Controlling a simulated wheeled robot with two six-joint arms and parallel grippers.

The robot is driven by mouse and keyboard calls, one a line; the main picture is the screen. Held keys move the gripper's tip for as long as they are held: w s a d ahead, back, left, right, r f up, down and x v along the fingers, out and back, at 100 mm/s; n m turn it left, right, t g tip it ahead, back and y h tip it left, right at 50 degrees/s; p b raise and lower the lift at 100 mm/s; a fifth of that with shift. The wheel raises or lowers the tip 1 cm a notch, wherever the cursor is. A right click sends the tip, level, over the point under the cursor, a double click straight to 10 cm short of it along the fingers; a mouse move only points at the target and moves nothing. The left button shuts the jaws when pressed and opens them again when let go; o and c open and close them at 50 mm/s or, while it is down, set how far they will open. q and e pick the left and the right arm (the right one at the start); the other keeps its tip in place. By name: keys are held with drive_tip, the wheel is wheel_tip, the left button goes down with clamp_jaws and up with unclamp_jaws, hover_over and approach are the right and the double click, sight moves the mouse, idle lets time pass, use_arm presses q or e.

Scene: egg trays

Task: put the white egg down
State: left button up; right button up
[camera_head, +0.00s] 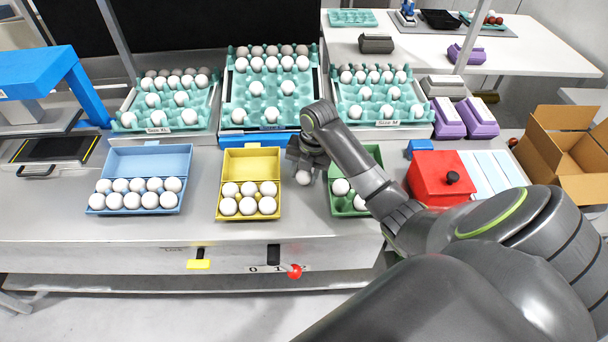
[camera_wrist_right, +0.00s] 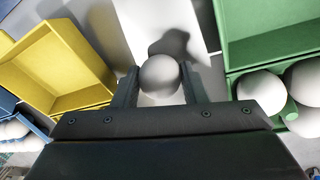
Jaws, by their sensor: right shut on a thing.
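My right gripper (camera_head: 303,172) is shut on a white egg (camera_head: 303,178). In the right wrist view the egg (camera_wrist_right: 160,77) sits between the two fingers of the gripper (camera_wrist_right: 159,88). It is between the yellow carton (camera_head: 224,180) and the green carton (camera_head: 374,158); a shadow shows close by, and I cannot tell whether the egg touches the table. The yellow carton is open and holds several white eggs. The green carton is open and partly hidden by my right arm; white eggs show in it. My left gripper is not in view.
A blue carton (camera_head: 150,160) full of eggs stands at the left. Teal egg trays (camera_head: 228,112) line the back. A red box (camera_head: 425,196) with a black knob and a cardboard box (camera_head: 536,140) are at the right. The table front strip (camera_head: 130,228) is clear.

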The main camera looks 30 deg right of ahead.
wheel_tip(320, 180, up, 7)
drive_tip(key=shift+w+r+b, duration=0.1)
drive_tip(key=shift+b, duration=0.5)
drive_tip(key=shift+r+p, duration=0.5)
drive_tip(key=shift+r, duration=0.3)
drive_tip(key=shift+r+p, duration=0.35)
drive_tip(key=shift+r, duration=0.1)
